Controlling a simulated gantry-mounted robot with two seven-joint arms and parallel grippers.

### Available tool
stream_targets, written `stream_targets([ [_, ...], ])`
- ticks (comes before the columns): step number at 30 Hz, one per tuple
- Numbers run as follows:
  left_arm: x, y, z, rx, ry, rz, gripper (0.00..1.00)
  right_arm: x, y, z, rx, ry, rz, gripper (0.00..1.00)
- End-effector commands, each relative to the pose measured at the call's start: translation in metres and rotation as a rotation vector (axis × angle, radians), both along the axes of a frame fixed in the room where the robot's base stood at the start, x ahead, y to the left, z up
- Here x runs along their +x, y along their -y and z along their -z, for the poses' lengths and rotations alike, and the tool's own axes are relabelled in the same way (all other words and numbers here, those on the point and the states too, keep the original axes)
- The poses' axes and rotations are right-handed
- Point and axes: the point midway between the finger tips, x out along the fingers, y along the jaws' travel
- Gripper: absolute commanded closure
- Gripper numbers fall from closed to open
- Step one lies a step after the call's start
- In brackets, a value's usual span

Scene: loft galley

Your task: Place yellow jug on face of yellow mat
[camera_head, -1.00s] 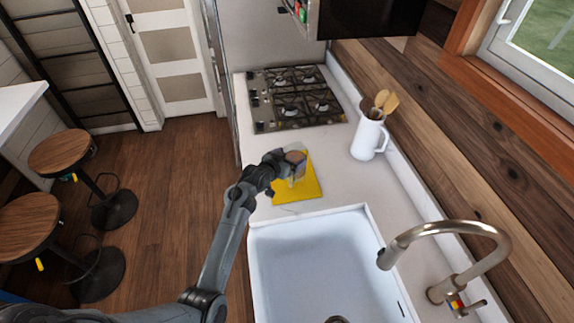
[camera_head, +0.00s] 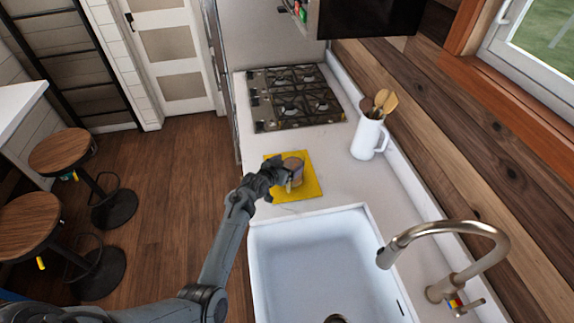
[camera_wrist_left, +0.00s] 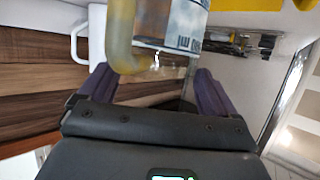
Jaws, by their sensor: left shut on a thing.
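The jug (camera_head: 293,164), with a brownish round top, is over the yellow mat (camera_head: 311,187) in the head view. In the left wrist view the jug (camera_wrist_left: 172,22) has a clear body with printed lettering and a thick yellow handle on its left side. My left gripper (camera_head: 279,176) is shut on the jug from its left side, and its two dark fingers (camera_wrist_left: 153,75) flank it in the left wrist view. The jug looks roughly upright. I cannot tell whether its base touches the mat, since the gripper hides part of it. My right gripper is not in view.
A white pitcher (camera_head: 366,139) with wooden utensils stands right of the mat by the wall. A gas hob (camera_head: 290,100) lies behind it. The white sink (camera_head: 310,265) and curved tap (camera_head: 470,232) are in front. Bare counter (camera_head: 330,150) separates mat and pitcher.

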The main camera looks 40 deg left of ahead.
Motion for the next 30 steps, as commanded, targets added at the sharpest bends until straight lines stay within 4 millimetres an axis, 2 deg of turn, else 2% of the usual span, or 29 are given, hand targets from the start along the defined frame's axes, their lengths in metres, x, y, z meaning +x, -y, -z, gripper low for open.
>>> stream_targets([
  [4, 0.001, -0.001, 0.000, 0.002, 0.005, -0.001, 0.94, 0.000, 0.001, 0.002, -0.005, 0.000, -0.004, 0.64],
  [5, 0.000, 0.000, 0.002, 0.000, 0.000, 0.000, 0.04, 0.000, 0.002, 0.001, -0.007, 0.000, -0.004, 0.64],
  [6, 0.000, 0.000, 0.002, 0.000, 0.000, 0.000, 0.00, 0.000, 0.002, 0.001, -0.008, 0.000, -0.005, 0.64],
  [17, -0.003, 0.000, -0.001, 0.000, 0.000, -0.001, 0.00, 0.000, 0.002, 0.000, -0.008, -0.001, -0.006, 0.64],
  [23, -0.022, 0.002, -0.008, 0.001, -0.001, -0.001, 0.00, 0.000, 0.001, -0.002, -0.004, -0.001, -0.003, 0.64],
  [30, -0.059, 0.006, -0.024, 0.001, -0.001, -0.001, 0.00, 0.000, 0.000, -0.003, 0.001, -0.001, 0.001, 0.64],
])
